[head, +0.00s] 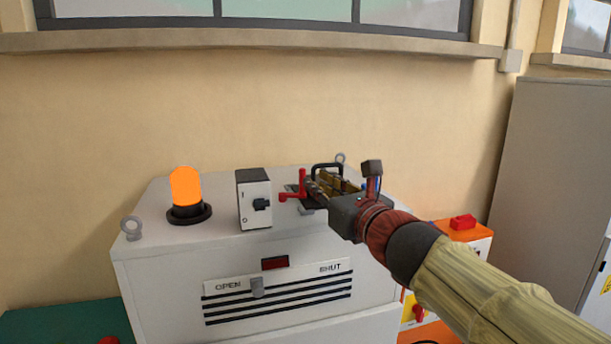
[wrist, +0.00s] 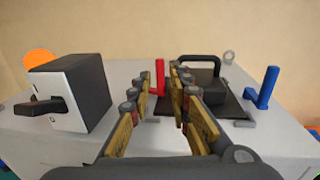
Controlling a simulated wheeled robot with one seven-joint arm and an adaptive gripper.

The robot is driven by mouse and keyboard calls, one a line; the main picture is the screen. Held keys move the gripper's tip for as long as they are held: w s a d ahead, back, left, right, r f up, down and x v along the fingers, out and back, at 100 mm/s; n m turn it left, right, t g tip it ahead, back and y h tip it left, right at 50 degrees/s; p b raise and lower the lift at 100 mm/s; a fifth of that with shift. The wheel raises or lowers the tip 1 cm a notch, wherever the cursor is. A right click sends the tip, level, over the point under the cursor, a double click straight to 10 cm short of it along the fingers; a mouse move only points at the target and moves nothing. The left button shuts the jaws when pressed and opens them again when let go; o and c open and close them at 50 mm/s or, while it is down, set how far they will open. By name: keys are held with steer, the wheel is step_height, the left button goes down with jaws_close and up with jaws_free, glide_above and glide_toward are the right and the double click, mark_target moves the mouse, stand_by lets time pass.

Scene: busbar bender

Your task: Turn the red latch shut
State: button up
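The red latch (head: 301,182) sits on top of the light grey machine, at the left edge of a dark plate. It has an upright post and a short arm pointing left in the head view. In the wrist view the upright red post (wrist: 160,77) shows between my two fingertips. My gripper (head: 311,186) comes in from the right, its fingertips close to the latch. In the wrist view the fingers (wrist: 161,78) are apart, with a gap around the post. I cannot tell whether either finger touches it. The latch's base is partly hidden by the fingers.
A black-handled cover (wrist: 205,85) lies right of the fingers, with a blue latch (wrist: 267,88) beyond it. A switch box (head: 254,200) and a lit orange beacon (head: 186,188) stand to the left. A slider (head: 257,287) is on the machine's front, nearer OPEN.

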mark_target(304, 174)
steer(key=x, duration=0.7)
steer(key=shift+p, duration=0.3)
steer(key=shift+s, duration=0.15)
steer(key=shift+c, duration=0.8)
jaws_close()
